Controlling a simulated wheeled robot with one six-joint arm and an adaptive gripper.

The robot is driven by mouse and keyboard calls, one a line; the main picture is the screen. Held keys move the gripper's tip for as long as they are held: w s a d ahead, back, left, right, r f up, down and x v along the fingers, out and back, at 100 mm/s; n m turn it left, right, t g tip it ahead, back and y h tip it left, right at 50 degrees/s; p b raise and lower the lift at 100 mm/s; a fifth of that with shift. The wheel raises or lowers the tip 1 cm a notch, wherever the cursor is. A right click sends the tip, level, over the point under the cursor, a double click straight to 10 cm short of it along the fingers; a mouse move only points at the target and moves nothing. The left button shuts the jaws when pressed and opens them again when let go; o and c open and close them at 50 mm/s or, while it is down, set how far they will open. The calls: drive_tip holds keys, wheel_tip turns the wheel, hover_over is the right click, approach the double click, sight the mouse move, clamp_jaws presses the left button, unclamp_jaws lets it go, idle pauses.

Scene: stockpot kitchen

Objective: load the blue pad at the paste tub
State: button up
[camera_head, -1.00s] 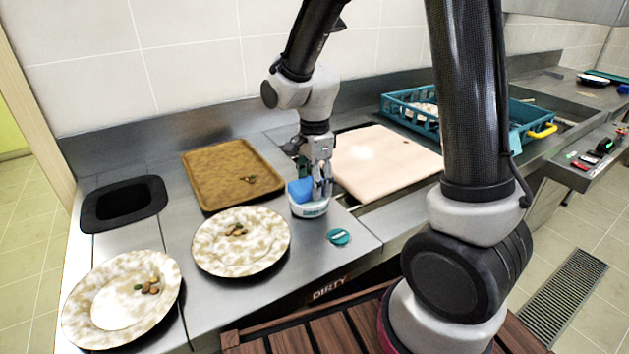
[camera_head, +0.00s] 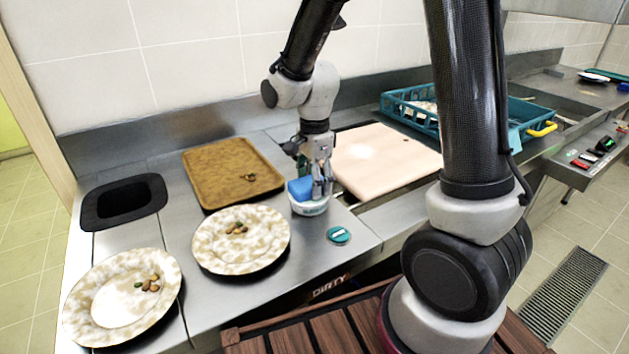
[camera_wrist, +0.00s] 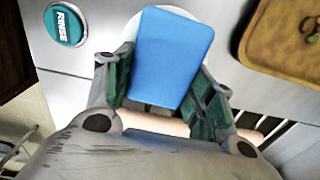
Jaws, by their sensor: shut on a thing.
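The blue pad (camera_head: 300,188) is held between the fingers of my gripper (camera_head: 318,186), which is shut on it. In the wrist view the blue pad (camera_wrist: 172,58) shows between the two green-lined fingers of my gripper (camera_wrist: 160,90). The paste tub (camera_head: 309,206), a small white round tub with a teal label, stands on the steel counter directly below. The pad is at the tub's opening and hides most of it. In the wrist view only a bit of the tub's white rim (camera_wrist: 127,28) shows. I cannot tell how deep the pad sits in the paste.
A teal round lid marked RINSE (camera_wrist: 65,24) lies beside the tub. Two plates with food scraps, one nearer (camera_head: 100,310) and one by the tub (camera_head: 215,255), lie left. A brown tray (camera_head: 205,185), black-rimmed opening (camera_head: 92,212), cutting board (camera_head: 380,165) and teal rack (camera_head: 395,108) surround it.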

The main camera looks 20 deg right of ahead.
drive_tip(key=shift+r, duration=3.5)
